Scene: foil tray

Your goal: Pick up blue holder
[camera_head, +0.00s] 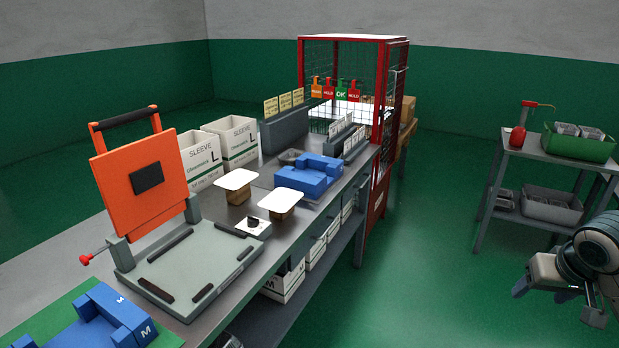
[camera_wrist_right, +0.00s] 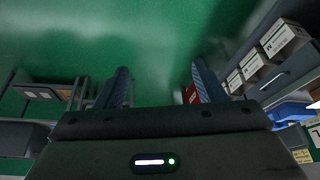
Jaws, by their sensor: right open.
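A blue holder (camera_head: 312,175) made of blocky raised parts sits on the grey bench, in front of the label racks. A second blue holder (camera_head: 98,322), marked M, lies on a green mat at the bottom left, cut by the picture edge. My right gripper (camera_head: 558,300) is at the far right over the green floor, well away from both holders. In the right wrist view its two blue-grey fingers (camera_wrist_right: 160,75) stand apart with nothing between them. A blue shape (camera_wrist_right: 292,112) shows at the right of that view, partly cut off. My left gripper is not in view.
An orange press lid (camera_head: 125,205) stands raised over a grey base (camera_head: 190,270). White-topped blocks (camera_head: 237,180) and white sleeve boxes (camera_head: 232,142) are on the bench. A red mesh cage (camera_head: 390,110) stands at its far end. A grey cart (camera_head: 495,155) is at right. Floor between is clear.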

